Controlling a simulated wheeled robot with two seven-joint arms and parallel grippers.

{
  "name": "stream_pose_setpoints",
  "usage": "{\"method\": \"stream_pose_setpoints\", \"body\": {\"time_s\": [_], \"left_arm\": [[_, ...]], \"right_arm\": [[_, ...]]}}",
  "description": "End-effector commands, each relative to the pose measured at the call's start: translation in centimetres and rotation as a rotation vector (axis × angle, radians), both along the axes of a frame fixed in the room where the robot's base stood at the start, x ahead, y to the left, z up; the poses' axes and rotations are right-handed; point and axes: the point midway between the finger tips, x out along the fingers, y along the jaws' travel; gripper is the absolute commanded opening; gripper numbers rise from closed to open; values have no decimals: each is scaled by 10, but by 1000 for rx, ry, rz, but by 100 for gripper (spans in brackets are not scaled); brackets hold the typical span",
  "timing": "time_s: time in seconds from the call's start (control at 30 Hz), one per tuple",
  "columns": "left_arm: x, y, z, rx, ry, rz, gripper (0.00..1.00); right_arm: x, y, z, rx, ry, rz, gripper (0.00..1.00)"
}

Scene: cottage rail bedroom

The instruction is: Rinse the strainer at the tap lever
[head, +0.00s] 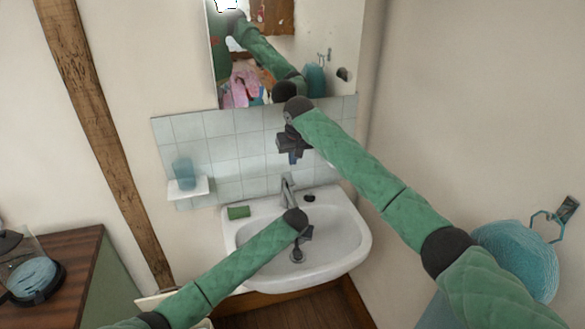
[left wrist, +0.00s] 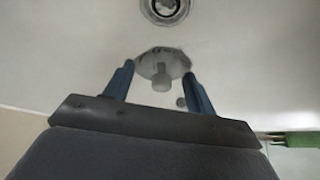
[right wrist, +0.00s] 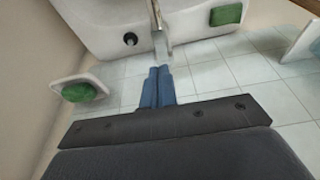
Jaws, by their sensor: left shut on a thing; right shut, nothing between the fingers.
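My left gripper (head: 303,238) is over the white basin (head: 350,246). In the left wrist view its fingers (left wrist: 158,85) are apart, with the small round metallic strainer (left wrist: 160,66) between them. The drain (left wrist: 166,8) shows beyond it. In the head view the gripper partly hides the strainer. The tap (head: 287,190) with its lever stands at the basin's back edge; it also shows in the right wrist view (right wrist: 160,42). My right gripper (head: 291,152) is in front of the tiles above the tap. Its fingers (right wrist: 158,85) are shut, empty, and point toward the tap.
A green sponge (head: 238,212) and a dark knob (head: 309,198) are on the basin's rim. A small shelf (head: 189,187) holds a blue cup (head: 183,170). A soap dish (right wrist: 84,93) shows in the right wrist view. A mirror (head: 320,60) hangs above, and a turquoise towel (head: 520,262) hangs right.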

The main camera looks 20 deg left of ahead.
Motion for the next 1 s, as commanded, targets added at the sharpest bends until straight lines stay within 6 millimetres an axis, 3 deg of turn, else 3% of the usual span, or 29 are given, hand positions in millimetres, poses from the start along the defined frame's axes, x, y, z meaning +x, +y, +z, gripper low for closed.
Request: {"method": "stream_pose_setpoints", "body": {"time_s": [0.2, 0.4, 1.0], "left_arm": [[0, 0, 0, 0, 0, 0, 34], [0, 0, 0, 0, 0, 0, 34], [-1, 0, 1, 0, 0, 0, 34]], "right_arm": [[-6, -4, 30, 1, -2, 0, 0], [-10, -7, 48, 1, -2, 0, 0], [-12, -8, 56, 1, -2, 0, 0]]}}
